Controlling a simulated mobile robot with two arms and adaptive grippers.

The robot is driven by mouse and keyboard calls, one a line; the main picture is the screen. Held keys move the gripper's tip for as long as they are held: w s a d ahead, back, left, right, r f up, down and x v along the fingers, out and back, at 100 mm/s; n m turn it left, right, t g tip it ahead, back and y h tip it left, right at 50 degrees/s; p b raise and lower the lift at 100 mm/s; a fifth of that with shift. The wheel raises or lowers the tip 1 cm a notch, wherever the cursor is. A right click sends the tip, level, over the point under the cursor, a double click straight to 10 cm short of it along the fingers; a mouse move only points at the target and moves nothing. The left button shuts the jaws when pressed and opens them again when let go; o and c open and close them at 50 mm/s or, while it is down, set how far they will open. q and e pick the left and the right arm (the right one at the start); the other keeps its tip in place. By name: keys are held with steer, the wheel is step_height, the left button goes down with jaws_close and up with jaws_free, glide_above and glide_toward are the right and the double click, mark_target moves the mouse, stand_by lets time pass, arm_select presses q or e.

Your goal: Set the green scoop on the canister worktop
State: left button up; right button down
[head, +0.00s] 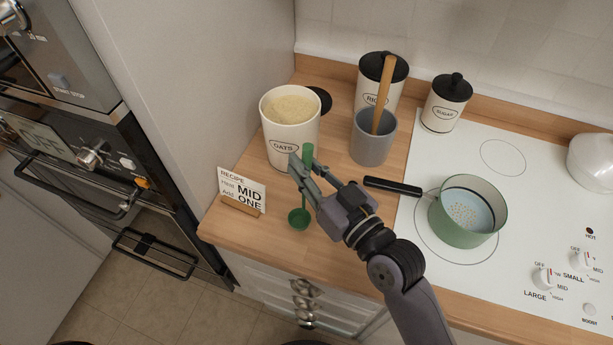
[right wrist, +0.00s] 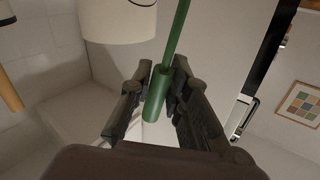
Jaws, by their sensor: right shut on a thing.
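The green scoop (head: 299,217) is upright in the head view, its round bowl at the bottom and its handle at the top. My right gripper (head: 302,166) is shut on the handle, in front of the oats canister. The green handle (right wrist: 156,95) also shows between the fingers of my right gripper (right wrist: 158,88) in the right wrist view. The bowl shows against the wooden canister worktop (head: 262,238), near its front edge; I cannot tell whether it touches. The open oats canister (head: 290,140) stands behind the scoop. My left gripper is not in view.
A recipe card (head: 240,191) stands left of the scoop. A grey crock (head: 372,140) with a wooden utensil, a rice canister (head: 368,85) and a sugar canister (head: 444,105) stand behind. A green pot (head: 468,212) sits on the white hob, its black handle pointing toward my arm.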

step_height(320, 180, down, 3)
steer(key=shift+f, duration=0.25)
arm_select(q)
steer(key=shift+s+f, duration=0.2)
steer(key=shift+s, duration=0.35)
arm_select(e)
steer(key=shift+f, duration=0.1)
steer(key=c, duration=1.5)
jaws_free()
steer(key=shift+c, duration=0.2)
